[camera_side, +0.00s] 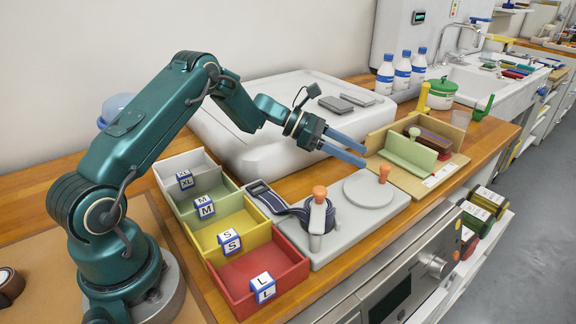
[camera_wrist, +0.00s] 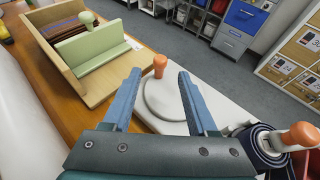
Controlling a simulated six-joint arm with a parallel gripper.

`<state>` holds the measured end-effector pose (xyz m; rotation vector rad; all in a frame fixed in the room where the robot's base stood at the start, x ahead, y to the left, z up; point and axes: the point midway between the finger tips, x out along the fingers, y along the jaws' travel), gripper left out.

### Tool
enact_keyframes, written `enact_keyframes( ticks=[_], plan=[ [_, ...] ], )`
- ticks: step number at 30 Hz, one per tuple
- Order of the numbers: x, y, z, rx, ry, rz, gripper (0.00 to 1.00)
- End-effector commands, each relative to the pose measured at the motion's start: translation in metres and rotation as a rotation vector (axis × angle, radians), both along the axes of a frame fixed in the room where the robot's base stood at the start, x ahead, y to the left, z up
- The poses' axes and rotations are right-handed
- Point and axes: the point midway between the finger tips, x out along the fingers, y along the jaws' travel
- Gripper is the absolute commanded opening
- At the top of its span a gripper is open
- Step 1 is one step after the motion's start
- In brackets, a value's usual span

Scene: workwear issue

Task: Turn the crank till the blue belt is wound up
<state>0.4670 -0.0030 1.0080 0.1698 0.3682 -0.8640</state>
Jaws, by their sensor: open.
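The blue belt (camera_side: 290,208) is dark navy. Part of it is coiled on a spool on a grey base plate (camera_side: 345,245), and a strip with a pale end runs off to the upper left. A grey crank arm with an orange knob (camera_side: 319,193) lies over the coil; coil (camera_wrist: 262,150) and knob (camera_wrist: 301,134) show at the right of the wrist view. A round grey disc (camera_side: 368,190) with a smaller orange knob (camera_side: 384,172) is beside it. My gripper (camera_side: 364,155) is open and empty, above the plate; in the wrist view the disc's knob (camera_wrist: 160,65) appears between its fingers.
Four open bins, grey, green, yellow (camera_side: 245,235) and red (camera_side: 258,270), stand left of the plate. A wooden tray with a green divider (camera_side: 408,153) is behind it. A large white block (camera_side: 250,140) fills the back. The counter's front edge is close.

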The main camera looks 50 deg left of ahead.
Motion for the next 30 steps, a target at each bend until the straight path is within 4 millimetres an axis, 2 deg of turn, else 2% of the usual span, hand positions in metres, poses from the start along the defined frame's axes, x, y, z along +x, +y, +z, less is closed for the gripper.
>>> enact_keyframes(
  ticks=[12,22,23,27,30],
  plan=[
    [0.026,-0.033,-0.019,0.002,-0.002,-0.004,0.58],
    [0.03,-0.036,-0.02,0.001,-0.003,-0.001,0.58],
    [0.03,-0.036,-0.02,0.001,-0.003,-0.001,0.55],
    [0.029,-0.036,-0.02,0.001,-0.003,-0.001,0.01],
    [0.029,-0.036,-0.02,0.001,-0.003,-0.001,0.0]
  ],
)
